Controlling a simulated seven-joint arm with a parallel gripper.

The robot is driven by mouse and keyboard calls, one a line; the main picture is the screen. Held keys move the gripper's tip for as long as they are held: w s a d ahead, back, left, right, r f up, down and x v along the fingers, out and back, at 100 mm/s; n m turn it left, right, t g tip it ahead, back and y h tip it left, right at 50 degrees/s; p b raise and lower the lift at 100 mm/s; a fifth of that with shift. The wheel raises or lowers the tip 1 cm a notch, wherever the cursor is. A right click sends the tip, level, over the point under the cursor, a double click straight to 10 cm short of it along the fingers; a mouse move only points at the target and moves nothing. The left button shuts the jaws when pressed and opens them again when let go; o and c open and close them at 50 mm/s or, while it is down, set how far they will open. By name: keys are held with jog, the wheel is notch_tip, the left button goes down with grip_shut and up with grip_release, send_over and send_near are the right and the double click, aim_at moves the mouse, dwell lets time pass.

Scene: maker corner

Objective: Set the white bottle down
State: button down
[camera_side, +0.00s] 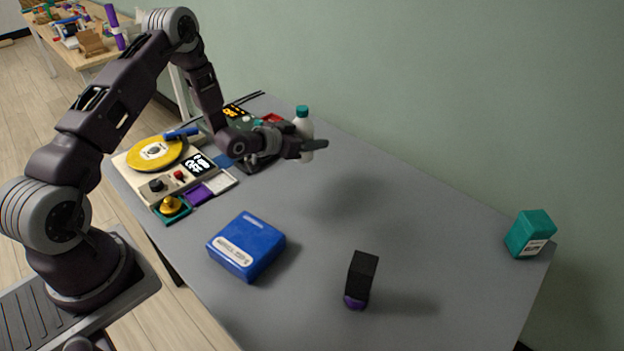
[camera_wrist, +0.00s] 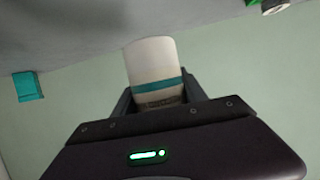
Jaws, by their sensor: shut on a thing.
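The white bottle (camera_side: 304,128) has a teal cap and is upright in the side view. My gripper (camera_side: 308,146) is shut on it, with the fingers around its body. A shadow lies on the grey table (camera_side: 400,215) in front of it, so the bottle appears to be held above the surface; its exact height cannot be told. In the wrist view the bottle (camera_wrist: 154,72) shows white with a teal band, between the fingers of my gripper (camera_wrist: 160,95). Part of the bottle is hidden by the fingers.
A blue box (camera_side: 246,246), a black block with a purple end (camera_side: 361,276) and a teal box (camera_side: 530,234) stand on the table. A control panel with a yellow disc (camera_side: 155,152) is at left. The table's middle right is clear. A green wall (camera_side: 450,90) rises behind.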

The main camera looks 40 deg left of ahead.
jog(key=w+d, duration=0.2)
jog(key=d, duration=0.2)
jog(key=shift+m+h, duration=0.4)
jog(key=shift+h, duration=0.2)
jog(key=f, duration=0.6)
jog(key=d+f, duration=0.1)
jog(key=f, duration=0.2)
jog(key=shift+w+f, duration=0.3)
jog(key=shift+f, duration=0.05)
jog(key=shift+f, duration=0.1)
jog(key=c, duration=0.6)
grip_release()
jog(key=shift+f, duration=0.1)
jog(key=shift+c, duration=0.2)
